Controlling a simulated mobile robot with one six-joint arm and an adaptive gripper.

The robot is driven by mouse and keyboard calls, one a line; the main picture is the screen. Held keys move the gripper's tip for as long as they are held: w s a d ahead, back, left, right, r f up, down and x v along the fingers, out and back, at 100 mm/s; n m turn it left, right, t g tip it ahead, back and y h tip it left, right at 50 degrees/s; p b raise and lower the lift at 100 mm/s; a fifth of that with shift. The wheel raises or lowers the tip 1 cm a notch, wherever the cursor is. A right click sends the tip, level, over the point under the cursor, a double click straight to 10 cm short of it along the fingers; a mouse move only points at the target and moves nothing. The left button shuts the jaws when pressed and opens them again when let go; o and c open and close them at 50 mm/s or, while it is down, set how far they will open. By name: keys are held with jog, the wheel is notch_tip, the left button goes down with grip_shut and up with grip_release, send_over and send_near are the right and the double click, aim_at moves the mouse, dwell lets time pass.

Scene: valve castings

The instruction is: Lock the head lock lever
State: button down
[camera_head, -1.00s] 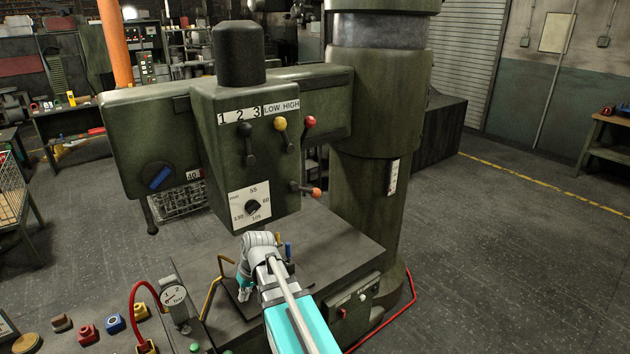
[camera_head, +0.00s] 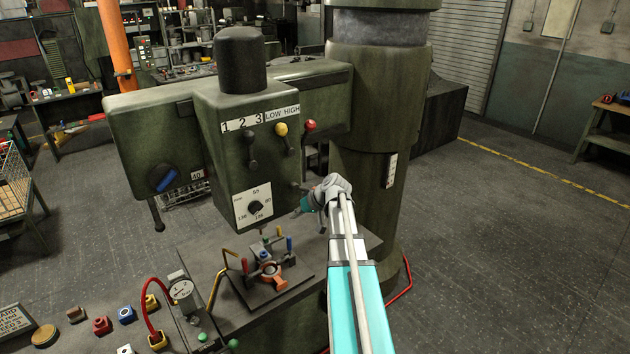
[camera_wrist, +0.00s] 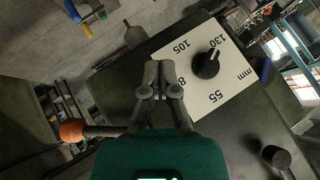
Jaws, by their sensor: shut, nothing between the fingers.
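A lever with an orange knob (camera_wrist: 73,130) sticks out from the side of the green drill head (camera_head: 228,135); no label on it is legible, so I cannot tell if it is the head lock lever. In the head view my arm hides its knob. My gripper (camera_wrist: 160,72) is shut and empty in front of the head. In the wrist view the knob lies left of the fingers, apart from them. In the head view my gripper (camera_head: 302,211) is at the head's lower right, near the mm dial (camera_head: 255,207).
A blue-handled dial (camera_head: 163,178) is at left. A fixture with an orange casting (camera_head: 270,273) sits on the machine table (camera_head: 222,318). The thick column (camera_head: 375,130) is behind my arm.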

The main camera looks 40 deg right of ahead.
jog(key=d+r+t+p, duration=0.1)
jog(key=d+r, duration=0.2)
jog(key=d, duration=0.3)
jog(key=s+d+r+m+t+p, duration=0.1)
jog(key=d+r+p, duration=0.1)
jog(key=d, duration=0.4)
jog(key=d+r+t+h+p, duration=0.1)
jog(key=d+r+t, duration=0.1)
jog(key=d+r, duration=0.3)
jog(key=shift+s+d+m+p, duration=0.3)
jog(key=shift+d+p, duration=0.1)
jog(key=shift+d, duration=0.5)
jog(key=shift+w+f, duration=0.15)
jog(key=shift+f, duration=0.05)
jog(key=s+a+f+b+x, duration=0.1)
jog(key=b+x, duration=0.7)
jog(key=x, duration=0.4)
jog(key=shift+a+f, duration=0.25)
jog(key=shift+f, duration=0.2)
jog(key=shift+w+a+f+b, duration=0.2)
jog(key=shift+a+b, duration=0.1)
jog(key=shift+b, duration=0.05)
